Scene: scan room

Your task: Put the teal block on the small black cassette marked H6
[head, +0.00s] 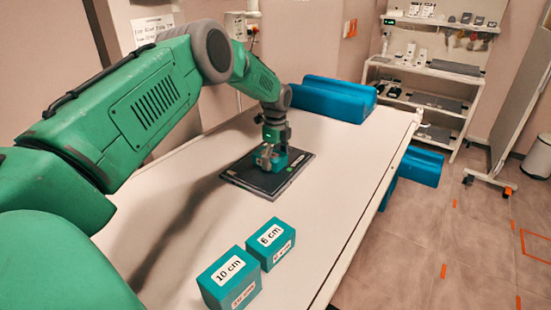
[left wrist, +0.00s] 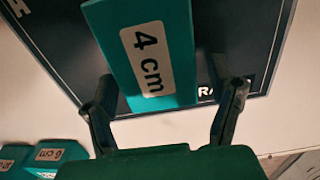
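A flat black cassette (head: 240,177) lies on the white table; its markings are too small or covered to read as H6. A teal block marked 4 cm (left wrist: 150,50) is over the cassette and appears to rest on it; in the head view the block (head: 281,162) is partly hidden by my gripper. My left gripper (head: 270,156) is low over the cassette. In the left wrist view, its two fingers (left wrist: 165,88) stand apart on either side of the block, with a visible gap at the right finger. My right gripper is not in view.
Teal blocks marked 10 cm (head: 229,278) and 6 cm (head: 271,243) stand at the table's near edge. Blue padded shapes (head: 335,98) lie at the table's far end. The white table (head: 340,185) is clear right of the cassette. A shelf unit (head: 425,70) stands behind.

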